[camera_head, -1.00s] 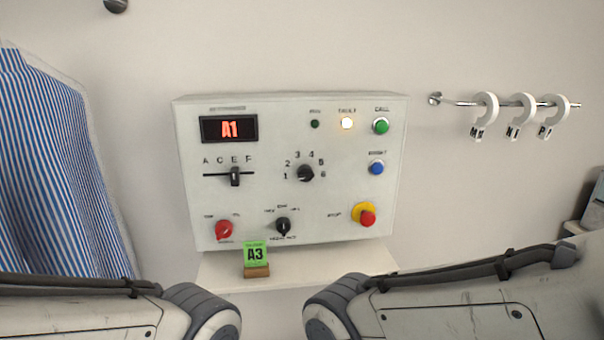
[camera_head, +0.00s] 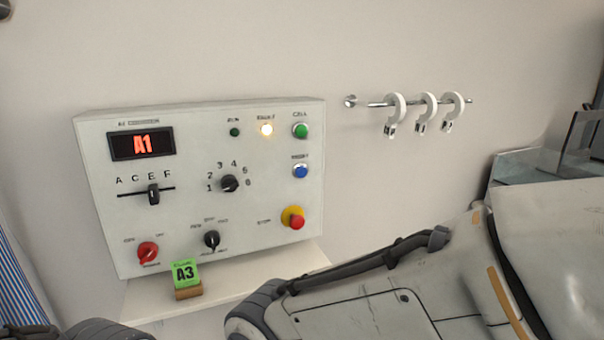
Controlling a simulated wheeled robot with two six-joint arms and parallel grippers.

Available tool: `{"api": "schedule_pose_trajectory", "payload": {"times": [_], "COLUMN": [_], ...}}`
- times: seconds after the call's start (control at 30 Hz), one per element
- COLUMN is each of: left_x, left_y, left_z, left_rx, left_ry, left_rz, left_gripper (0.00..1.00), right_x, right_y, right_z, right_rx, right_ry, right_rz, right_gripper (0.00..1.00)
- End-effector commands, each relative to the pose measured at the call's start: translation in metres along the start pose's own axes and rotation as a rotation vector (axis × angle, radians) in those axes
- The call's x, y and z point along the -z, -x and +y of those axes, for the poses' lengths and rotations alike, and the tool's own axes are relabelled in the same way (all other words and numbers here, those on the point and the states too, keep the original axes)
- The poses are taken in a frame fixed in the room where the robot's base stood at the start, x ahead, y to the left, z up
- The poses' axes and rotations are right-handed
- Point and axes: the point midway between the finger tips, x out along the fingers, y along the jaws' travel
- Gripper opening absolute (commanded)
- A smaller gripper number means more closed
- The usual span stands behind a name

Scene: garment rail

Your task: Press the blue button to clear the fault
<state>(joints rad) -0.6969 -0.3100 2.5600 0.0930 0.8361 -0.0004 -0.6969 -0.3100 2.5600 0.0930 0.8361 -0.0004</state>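The blue button (camera_head: 301,171) is on the right side of a pale control panel (camera_head: 265,205) on the wall. It sits below a green button (camera_head: 300,131) and above a red stop knob on a yellow base (camera_head: 293,217). The fault lamp (camera_head: 266,130) is lit warm white. The display (camera_head: 142,144) reads A1 in red. My arm links show along the bottom of the view, below the panel and apart from the button. Neither gripper is in view.
A shelf (camera_head: 140,300) under the panel holds a green A3 card (camera_head: 185,274) on a wooden block. A striped blue garment (camera_head: 18,290) is at lower left. A glass-sided object (camera_head: 545,160) stands at far right.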

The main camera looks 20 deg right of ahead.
Motion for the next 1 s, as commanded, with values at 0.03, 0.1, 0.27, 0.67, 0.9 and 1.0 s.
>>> {"api": "schedule_pose_trajectory", "payload": {"times": [0.03,0.1,0.27,0.67,0.9,1.0], "left_x": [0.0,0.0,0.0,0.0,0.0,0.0], "left_y": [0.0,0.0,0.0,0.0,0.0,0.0], "left_z": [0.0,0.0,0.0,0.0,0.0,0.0], "left_rx": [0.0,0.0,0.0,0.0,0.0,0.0], "left_ry": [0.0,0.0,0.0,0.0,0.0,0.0], "left_rz": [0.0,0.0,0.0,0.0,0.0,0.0], "left_gripper": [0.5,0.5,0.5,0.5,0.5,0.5], "right_x": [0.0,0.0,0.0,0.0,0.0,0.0], "right_y": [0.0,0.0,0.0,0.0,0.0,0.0], "right_z": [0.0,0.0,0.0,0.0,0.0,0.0], "right_rx": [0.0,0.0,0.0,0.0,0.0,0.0], "right_ry": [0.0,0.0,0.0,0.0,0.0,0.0], "right_rz": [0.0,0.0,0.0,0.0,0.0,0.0], "right_gripper": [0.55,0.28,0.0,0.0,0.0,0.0]}}
